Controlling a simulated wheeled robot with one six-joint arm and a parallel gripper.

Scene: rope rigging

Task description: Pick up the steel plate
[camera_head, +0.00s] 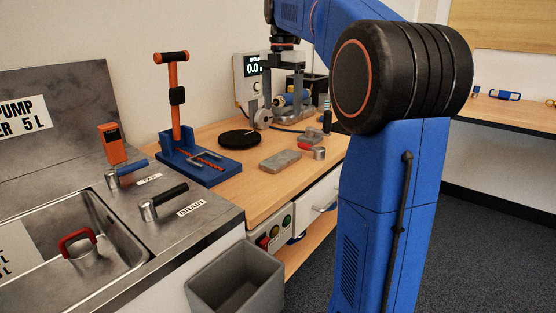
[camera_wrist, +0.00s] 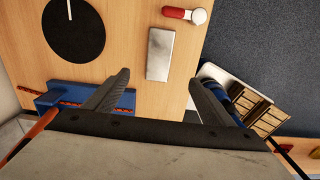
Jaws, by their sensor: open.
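The steel plate (camera_head: 281,160) is a flat grey rectangular bar lying on the wooden bench near its front edge. It also shows in the wrist view (camera_wrist: 160,54), upright in the picture, its near end between my fingertips as seen from above. My gripper (camera_wrist: 159,77) is open and empty, its fingers spread wider than the plate. In the head view my gripper (camera_head: 282,98) points down above the bench, clear of the plate. Nothing covers the plate.
A black disc (camera_head: 239,138) and a blue stand with an orange post (camera_head: 205,172) are left of the plate. A red-handled metal cylinder (camera_head: 319,153) is close on its right. A display unit (camera_head: 252,66) stands behind. A grey bin (camera_head: 238,284) is below the bench.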

